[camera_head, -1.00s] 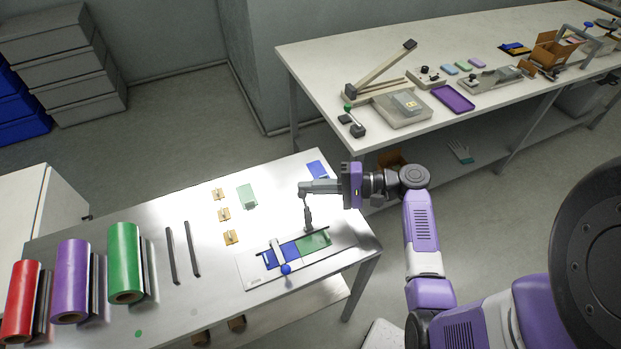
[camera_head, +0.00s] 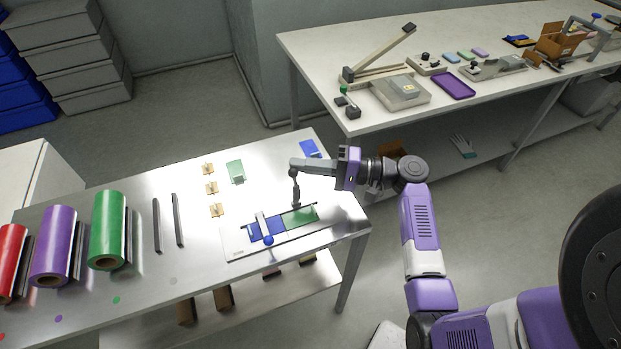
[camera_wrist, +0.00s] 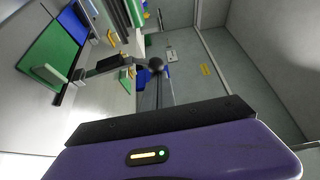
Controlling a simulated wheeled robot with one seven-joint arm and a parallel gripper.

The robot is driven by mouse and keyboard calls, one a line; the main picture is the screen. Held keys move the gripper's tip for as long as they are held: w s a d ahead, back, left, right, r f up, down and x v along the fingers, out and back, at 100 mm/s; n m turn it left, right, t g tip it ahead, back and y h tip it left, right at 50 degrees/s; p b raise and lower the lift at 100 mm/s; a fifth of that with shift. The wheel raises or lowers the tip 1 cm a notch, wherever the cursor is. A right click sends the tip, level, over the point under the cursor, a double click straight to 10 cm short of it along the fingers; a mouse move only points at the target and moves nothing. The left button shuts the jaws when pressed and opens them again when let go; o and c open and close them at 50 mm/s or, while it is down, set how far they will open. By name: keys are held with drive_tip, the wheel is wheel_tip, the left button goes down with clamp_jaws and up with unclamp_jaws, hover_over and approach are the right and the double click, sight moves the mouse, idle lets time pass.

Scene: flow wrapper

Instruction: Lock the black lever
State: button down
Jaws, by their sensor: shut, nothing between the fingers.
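The wrapper's plate (camera_head: 238,243) lies on the near table's right part, with a blue sheet and a green sheet (camera_head: 300,216) on it. A dark lever (camera_head: 296,193) stands roughly upright at the plate's far edge. In the wrist view the lever (camera_wrist: 108,66) reaches from the plate to a dark round tip. A pale bar with a blue ball knob (camera_head: 268,240) crosses the plate. My gripper (camera_head: 294,165) is shut and empty at the lever's top; I cannot tell whether they touch. The fingertips are partly hidden in the wrist view.
Red, purple (camera_head: 52,247) and green rolls (camera_head: 107,231) stand on the left, beside two dark bars (camera_head: 178,219). Small tan clips (camera_head: 211,187), a green card (camera_head: 236,171) and a blue card (camera_head: 311,148) lie behind. A second white table (camera_head: 330,50) with tools stands at the back.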

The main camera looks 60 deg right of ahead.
drive_tip(key=s+a+n+y+b, duration=0.1)
drive_tip(key=n+b, duration=0.1)
drive_tip(key=b, duration=0.1)
drive_tip(key=s+a+f+n+t+y+b, duration=0.1)
drive_tip(key=s+n+b, duration=0.1)
drive_tip(key=n+b, duration=0.1)
drive_tip(key=s+a+n+y+b, duration=0.1)
drive_tip(key=s+n+b, duration=0.1)
drive_tip(key=b, duration=0.3)
drive_tip(key=shift+a+f+n+t, duration=0.25)
drive_tip(key=shift+a+n+t, duration=0.05)
drive_tip(key=shift+t, duration=0.1)
drive_tip(key=shift+s+a+f+y+b, duration=0.1)
drive_tip(key=shift+s+a+y+b, duration=0.2)
drive_tip(key=shift+s+b, duration=0.35)
drive_tip(key=shift+s+a+f+b, duration=0.3)
drive_tip(key=shift+s+b, duration=0.1)
drive_tip(key=shift+b, duration=0.15)
